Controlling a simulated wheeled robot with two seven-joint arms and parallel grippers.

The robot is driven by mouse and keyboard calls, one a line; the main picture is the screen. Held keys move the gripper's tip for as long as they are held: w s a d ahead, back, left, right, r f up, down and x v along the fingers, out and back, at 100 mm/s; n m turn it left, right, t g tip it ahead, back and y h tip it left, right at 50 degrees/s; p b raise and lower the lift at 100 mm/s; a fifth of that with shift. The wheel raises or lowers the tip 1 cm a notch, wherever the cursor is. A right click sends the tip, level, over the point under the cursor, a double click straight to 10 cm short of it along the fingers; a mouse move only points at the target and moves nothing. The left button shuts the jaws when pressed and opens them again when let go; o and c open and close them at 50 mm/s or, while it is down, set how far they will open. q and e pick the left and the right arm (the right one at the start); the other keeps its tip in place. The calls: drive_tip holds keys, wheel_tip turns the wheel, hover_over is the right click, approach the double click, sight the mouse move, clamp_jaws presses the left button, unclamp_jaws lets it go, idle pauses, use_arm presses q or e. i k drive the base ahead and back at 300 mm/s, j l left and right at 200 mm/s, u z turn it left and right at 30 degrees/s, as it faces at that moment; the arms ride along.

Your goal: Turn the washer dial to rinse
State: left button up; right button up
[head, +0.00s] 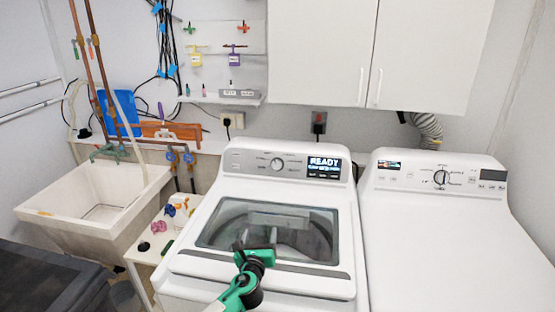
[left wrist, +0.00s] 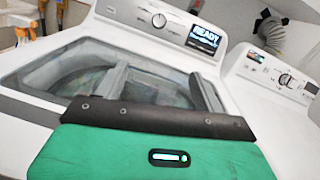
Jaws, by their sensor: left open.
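The washer (head: 345,280) is white with a glass lid. Its round silver dial (head: 277,164) sits on the grey control panel, left of a lit display (head: 324,167) reading READY. The dial also shows near the top of the left wrist view (left wrist: 159,20). My left gripper (head: 256,249), green and dark, is over the front part of the washer lid, well short of the dial and apart from it. In the left wrist view its two grey fingers (left wrist: 160,75) stand apart with nothing between them. The dial's marks are too small to read. My right gripper is not in view.
A second white machine with its own dial (head: 441,177) stands at the right. A utility sink (head: 92,195) and a small stand with bottles are at the left. White cabinets (head: 380,50) hang above. The space between my gripper and the panel is clear.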

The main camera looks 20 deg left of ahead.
sight(276, 164)
drive_tip(key=i+j, duration=0.25)
drive_tip(key=i, duration=0.2)
drive_tip(key=i+j, duration=0.2)
drive_tip(key=i, duration=0.3)
